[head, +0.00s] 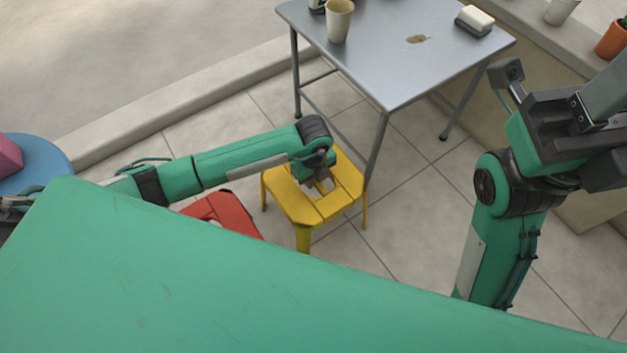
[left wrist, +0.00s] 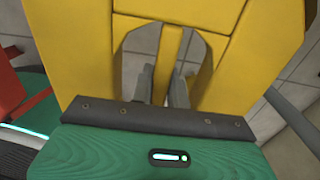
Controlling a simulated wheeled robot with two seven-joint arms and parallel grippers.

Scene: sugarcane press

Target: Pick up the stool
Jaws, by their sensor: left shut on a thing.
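The yellow stool (head: 335,205) stands on the tiled floor, close to the metal table's near leg. Its seat has a slotted opening with a bar across the middle. My left gripper (head: 320,185) points down into the middle of the seat. In the left wrist view, its two grey fingers (left wrist: 163,88) reach into the opening on either side of the yellow bar and are shut on it. The yellow seat (left wrist: 250,60) fills much of that view. My right arm is raised at the right of the head view, and its jaw state is not clear.
A metal table (head: 400,75) stands just behind the stool, with a cup (head: 339,20) and a sponge-like block (head: 475,20) on it. A red stool (head: 222,212) is left of the yellow one. A blue round top (head: 40,165) lies farther left. Floor right of the stool is clear.

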